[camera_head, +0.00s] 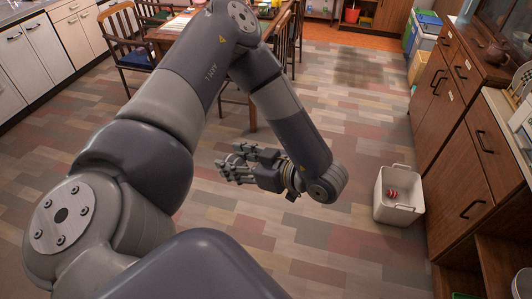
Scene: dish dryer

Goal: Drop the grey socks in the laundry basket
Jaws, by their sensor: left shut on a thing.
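My left gripper (234,167) is in the middle of the view, above the floor, with its fingers pointing left. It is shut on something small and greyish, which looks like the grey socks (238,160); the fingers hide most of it. A white laundry basket (401,213) stands on the floor to the right of the gripper, apart from it. A small red and white item (391,194) lies inside the basket. My right gripper is not in view.
Wooden cabinets (462,170) run along the right side, close to the basket. A table with chairs (128,50) stands at the back left, and white cabinets (25,60) are at the far left. The patterned floor (340,120) between them is mostly clear.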

